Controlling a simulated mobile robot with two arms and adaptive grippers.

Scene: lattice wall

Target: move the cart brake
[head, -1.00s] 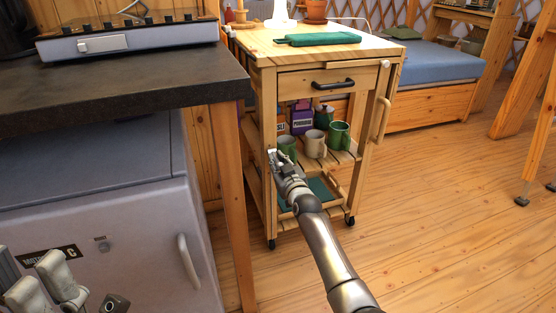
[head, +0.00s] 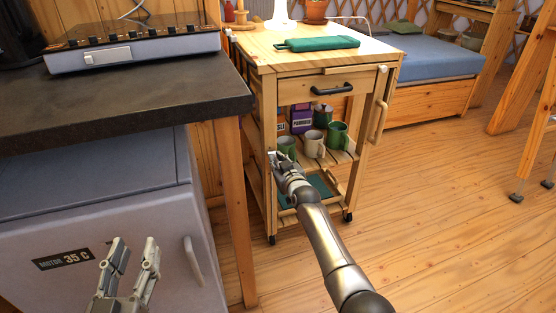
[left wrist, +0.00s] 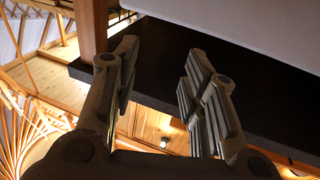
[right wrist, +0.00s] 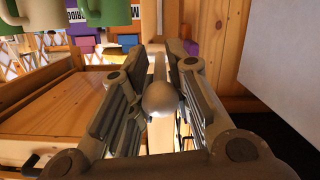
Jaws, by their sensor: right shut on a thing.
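The wooden cart (head: 265,62) stands in the middle of the head view, beside the dark counter. My right gripper (head: 273,157) is at the cart's front left post, at about mug height. In the right wrist view its fingers are shut on a pale round knob (right wrist: 160,99), which I take to be the cart brake.
Green and beige mugs (head: 314,145) stand on the cart's shelf, and a green item (head: 316,43) lies on its top. The dark counter (head: 120,95) and grey appliance (head: 100,200) are close on the left. The wooden floor (head: 440,200) on the right is clear.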

